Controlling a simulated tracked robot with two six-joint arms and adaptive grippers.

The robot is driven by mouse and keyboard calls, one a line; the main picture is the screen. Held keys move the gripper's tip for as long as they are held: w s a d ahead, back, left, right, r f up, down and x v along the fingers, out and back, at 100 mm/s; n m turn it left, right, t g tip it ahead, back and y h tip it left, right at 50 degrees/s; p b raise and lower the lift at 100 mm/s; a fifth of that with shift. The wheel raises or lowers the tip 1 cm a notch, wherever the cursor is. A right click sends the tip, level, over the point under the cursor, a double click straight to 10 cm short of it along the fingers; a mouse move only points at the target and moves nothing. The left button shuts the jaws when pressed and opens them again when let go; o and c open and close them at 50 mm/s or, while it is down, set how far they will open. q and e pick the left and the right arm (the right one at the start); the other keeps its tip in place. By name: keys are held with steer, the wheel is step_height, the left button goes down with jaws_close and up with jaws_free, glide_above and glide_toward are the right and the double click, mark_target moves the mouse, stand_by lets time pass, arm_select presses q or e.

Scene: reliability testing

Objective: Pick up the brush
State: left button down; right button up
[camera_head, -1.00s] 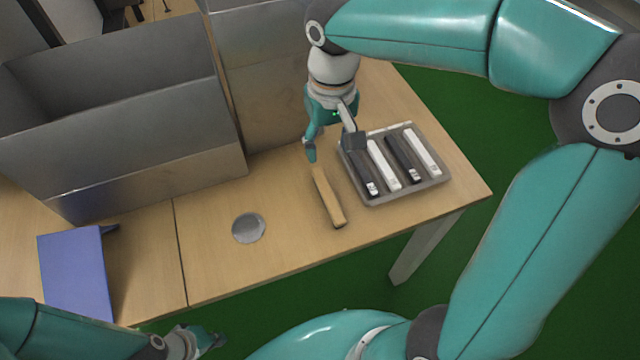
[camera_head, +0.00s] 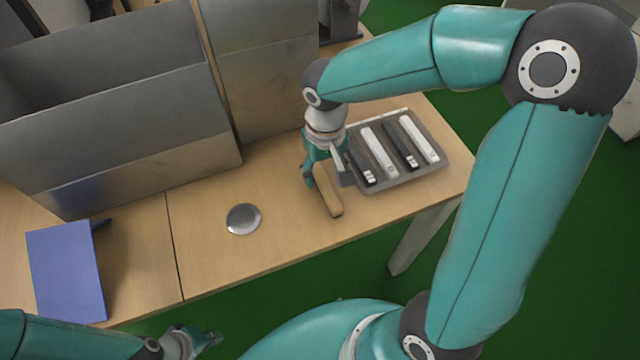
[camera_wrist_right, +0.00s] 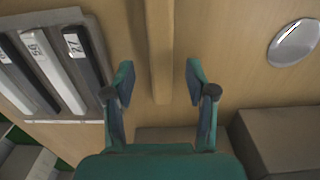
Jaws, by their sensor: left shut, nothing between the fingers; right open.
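The brush (camera_head: 331,194) shows as a long, light wooden bar lying on the table, left of the grey tray. It also shows in the right wrist view (camera_wrist_right: 160,50), running between the two fingers. My right gripper (camera_head: 327,180) is open above the brush, with one finger on each side; in the right wrist view its fingers (camera_wrist_right: 159,78) stand apart from the wood. The gripper hides the brush's far end in the head view. My left gripper (camera_head: 213,339) is shut and empty at the bottom, in front of the table.
A grey tray (camera_head: 437,172) with several black and white labelled items lies close to the right of the brush. A round metal disc (camera_head: 243,219) lies to the left. A blue panel (camera_head: 66,270) and large grey metal bins (camera_head: 110,120) stand farther left. The table's front is clear.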

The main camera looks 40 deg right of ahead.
mark_target(323, 181)
step_height(323, 181, down, 4)
steer(key=shift+a+r, duration=0.1)
steer(key=shift+a, duration=0.05)
jaws_close()
